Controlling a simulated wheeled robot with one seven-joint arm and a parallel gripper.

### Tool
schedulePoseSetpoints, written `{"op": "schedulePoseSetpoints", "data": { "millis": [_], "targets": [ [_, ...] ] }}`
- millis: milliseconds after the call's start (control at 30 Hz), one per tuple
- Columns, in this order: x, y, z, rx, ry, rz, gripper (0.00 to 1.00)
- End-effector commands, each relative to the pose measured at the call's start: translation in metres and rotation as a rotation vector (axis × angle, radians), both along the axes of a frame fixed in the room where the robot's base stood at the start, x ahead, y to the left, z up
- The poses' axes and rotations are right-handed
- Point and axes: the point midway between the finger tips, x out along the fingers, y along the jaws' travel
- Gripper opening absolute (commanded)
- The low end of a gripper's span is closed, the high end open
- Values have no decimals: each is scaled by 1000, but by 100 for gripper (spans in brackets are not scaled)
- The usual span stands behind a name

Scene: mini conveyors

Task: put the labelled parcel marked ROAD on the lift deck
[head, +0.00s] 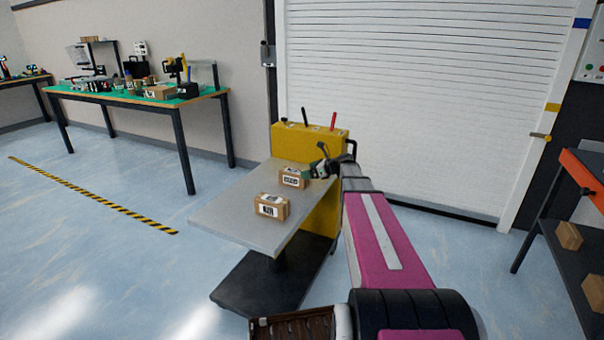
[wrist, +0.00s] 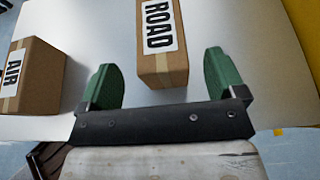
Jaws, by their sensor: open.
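The ROAD parcel (wrist: 163,70) is a brown box with a white label reading ROAD. It sits on the grey lift deck (head: 215,212), towards the yellow end; in the head view the ROAD parcel (head: 292,178) is beside my gripper (head: 314,170). In the wrist view my gripper (wrist: 160,76) is open, with one green finger on each side of the parcel's near end and gaps between. A second brown box, the AIR parcel (wrist: 28,80), is left of the left finger; in the head view the AIR parcel (head: 271,206) is nearer the deck's front.
A yellow lift housing (head: 318,138) with levers stands behind the deck. A dark rack (head: 560,262) with more brown boxes is at the right. A green-topped workbench (head: 140,98) is at the back left. The deck's left part is bare.

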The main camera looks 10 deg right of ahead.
Motion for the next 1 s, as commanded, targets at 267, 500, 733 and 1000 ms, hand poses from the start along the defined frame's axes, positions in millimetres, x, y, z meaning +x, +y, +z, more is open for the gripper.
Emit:
{"op": "schedulePoseSetpoints", "data": {
  "millis": [267,500,733,1000],
  "targets": [
    [-28,-37,20,-1,-1,-1,89],
    [-35,-48,25,-1,-1,0,89],
    [-36,-49,25,-1,-1,0,89],
    [-57,-29,8,-119,-38,75,89]
  ]
}}
